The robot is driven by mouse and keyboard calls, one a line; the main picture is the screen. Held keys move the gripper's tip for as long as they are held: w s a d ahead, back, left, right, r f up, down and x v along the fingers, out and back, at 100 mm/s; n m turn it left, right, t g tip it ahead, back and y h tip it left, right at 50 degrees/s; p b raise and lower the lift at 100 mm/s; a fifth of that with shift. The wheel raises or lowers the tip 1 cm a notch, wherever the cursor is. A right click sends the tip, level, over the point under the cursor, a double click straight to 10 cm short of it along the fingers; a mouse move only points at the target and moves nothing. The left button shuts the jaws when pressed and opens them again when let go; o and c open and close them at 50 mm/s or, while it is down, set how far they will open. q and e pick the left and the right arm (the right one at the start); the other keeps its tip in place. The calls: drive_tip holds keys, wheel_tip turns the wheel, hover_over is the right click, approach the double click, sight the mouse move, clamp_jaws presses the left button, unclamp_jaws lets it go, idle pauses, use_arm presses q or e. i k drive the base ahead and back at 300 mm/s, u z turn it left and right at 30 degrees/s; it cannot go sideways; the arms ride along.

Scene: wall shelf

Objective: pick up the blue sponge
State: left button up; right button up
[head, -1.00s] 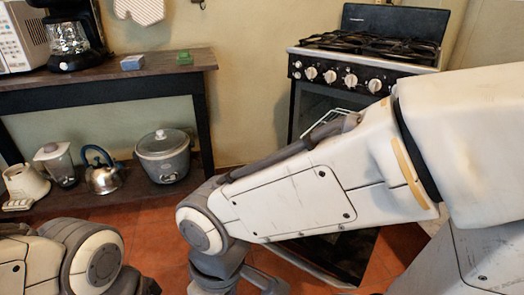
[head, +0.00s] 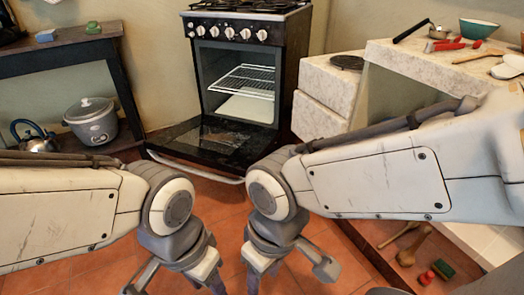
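The blue sponge (head: 45,35) is a small light-blue block on top of the dark wooden shelf (head: 62,62), at the upper left of the head view. My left gripper (head: 174,288) is low in the view, right of and well apart from the sponge. Its fingers are spread and nothing shows between them; its tips run to the bottom edge. My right gripper (head: 288,282) is beside it, also spread, with nothing seen between its fingers. It is far from the sponge.
A small green block (head: 93,28) sits right of the sponge. A cooker (head: 91,121) and a kettle (head: 37,139) stand below. The oven door (head: 215,143) hangs open ahead. Stone counters (head: 395,52) with kitchenware are at right. Tiled floor (head: 225,214) shows between.

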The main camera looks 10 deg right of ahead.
sight(50, 35)
drive_tip(key=u, duration=0.9)
drive_tip(key=i, duration=0.75)
drive_tip(key=u, duration=0.1)
